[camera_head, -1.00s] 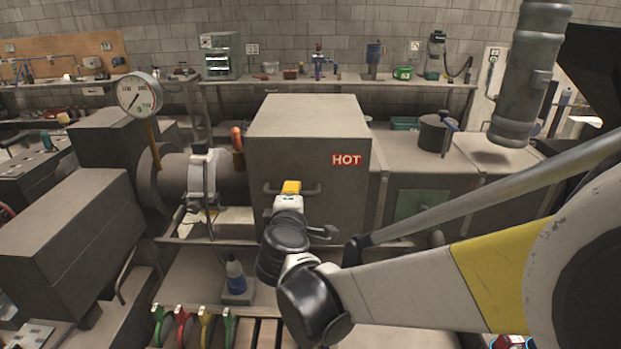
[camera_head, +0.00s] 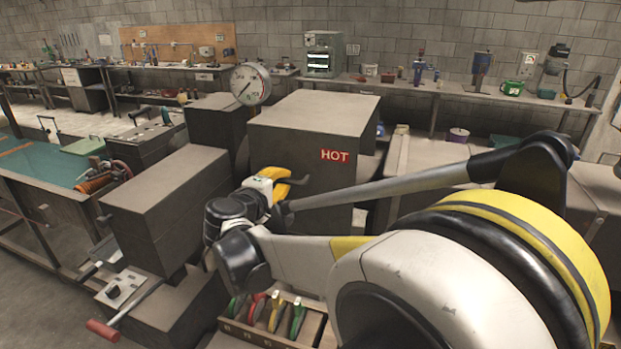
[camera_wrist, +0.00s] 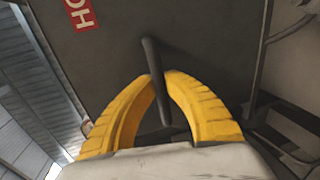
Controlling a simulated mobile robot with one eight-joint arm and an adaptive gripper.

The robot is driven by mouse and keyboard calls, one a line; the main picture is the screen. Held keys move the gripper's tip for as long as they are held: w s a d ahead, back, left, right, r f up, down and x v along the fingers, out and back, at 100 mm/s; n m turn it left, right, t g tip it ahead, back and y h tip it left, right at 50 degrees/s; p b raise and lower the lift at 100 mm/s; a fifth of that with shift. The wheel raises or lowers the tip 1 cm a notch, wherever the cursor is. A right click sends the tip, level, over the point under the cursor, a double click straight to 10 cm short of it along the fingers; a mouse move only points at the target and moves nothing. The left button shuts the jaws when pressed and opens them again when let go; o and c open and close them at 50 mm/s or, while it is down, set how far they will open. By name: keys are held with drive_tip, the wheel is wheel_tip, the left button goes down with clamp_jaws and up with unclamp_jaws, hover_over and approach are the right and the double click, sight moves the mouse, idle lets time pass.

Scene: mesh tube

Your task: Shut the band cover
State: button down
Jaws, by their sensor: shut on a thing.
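The band cover is a large grey box with a red HOT label (camera_head: 315,115), standing in the middle of the head view. Its face and part of the label also show in the wrist view (camera_wrist: 205,45). A dark bar handle (camera_wrist: 153,70) sticks out on that face. My gripper (camera_head: 284,180) is at the lower front left of the cover. In the wrist view my yellow fingers (camera_wrist: 160,85) close around the handle, one on each side.
A pressure gauge (camera_head: 250,83) stands just left of the cover. Grey block housings (camera_head: 165,200) lie left of my gripper. A tray of coloured-handled tools (camera_head: 265,320) is below my arm. A workbench (camera_head: 440,88) runs along the back wall.

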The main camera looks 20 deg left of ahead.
drive_tip(key=shift+a, duration=0.2)
drive_tip(key=c, duration=1.4)
unclamp_jaws()
drive_tip(key=shift+s+a, duration=0.1)
drive_tip(key=shift+c, duration=0.2)
drive_tip(key=shift+a, duration=0.1)
drive_tip(key=v, duration=1.2)
drive_tip(key=shift+d, duration=0.25)
